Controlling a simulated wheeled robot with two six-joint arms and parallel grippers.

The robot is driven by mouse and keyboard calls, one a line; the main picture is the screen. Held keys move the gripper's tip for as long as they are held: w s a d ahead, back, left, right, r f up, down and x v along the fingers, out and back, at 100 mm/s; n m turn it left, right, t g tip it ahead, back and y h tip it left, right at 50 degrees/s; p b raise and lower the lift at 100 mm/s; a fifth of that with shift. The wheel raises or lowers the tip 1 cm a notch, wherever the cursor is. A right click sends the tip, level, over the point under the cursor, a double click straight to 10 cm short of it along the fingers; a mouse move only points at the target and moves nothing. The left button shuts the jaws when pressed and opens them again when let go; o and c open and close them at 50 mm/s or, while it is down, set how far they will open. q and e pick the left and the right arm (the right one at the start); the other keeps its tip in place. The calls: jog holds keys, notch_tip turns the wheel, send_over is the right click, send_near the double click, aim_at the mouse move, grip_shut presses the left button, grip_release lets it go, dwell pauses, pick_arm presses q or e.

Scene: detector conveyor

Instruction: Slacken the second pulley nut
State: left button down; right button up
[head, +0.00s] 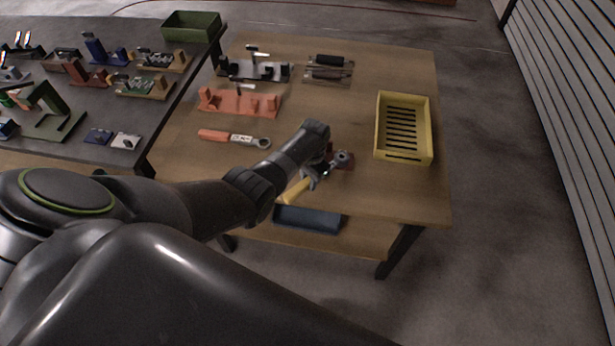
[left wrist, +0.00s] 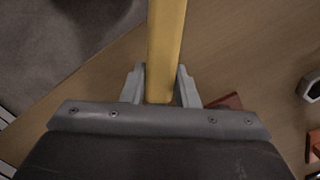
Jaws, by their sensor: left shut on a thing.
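My left gripper (head: 312,178) is shut on the yellow handle of a wrench (head: 296,190), above the front part of the wooden table. The yellow handle (left wrist: 166,45) also runs between the two grey fingers of my left gripper (left wrist: 160,88) in the left wrist view. The wrench's grey ring end (head: 343,157) is at a small dark red block (head: 349,164); whether it sits around a nut there, I cannot tell. Parts of the dark red block (left wrist: 313,145) show at the right of the left wrist view. No pulley nut can be made out. My right gripper is not in view.
An orange-handled wrench (head: 226,136) lies left of my gripper. An orange fixture (head: 238,104) and a black fixture (head: 252,72) stand behind it. A yellow slotted crate (head: 428,150) is at the right.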

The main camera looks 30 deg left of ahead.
pick_arm(q)
jog(key=shift+d, duration=0.1)
jog(key=shift+s+d+r+n+p, duration=0.1)
jog(key=shift+s+d+n+p, duration=0.1)
jog(key=shift+d+n+p, duration=0.45)
jog(key=shift+d+n, duration=0.25)
jog(key=shift+d, duration=0.25)
jog(key=shift+s+d+n, duration=0.15)
jog(key=shift+d+n, duration=0.75)
jog(key=shift+d, duration=0.1)
jog(key=shift+d+n+h+p, duration=0.3)
jog(key=shift+d+n, duration=0.6)
jog(key=shift+d, duration=0.25)
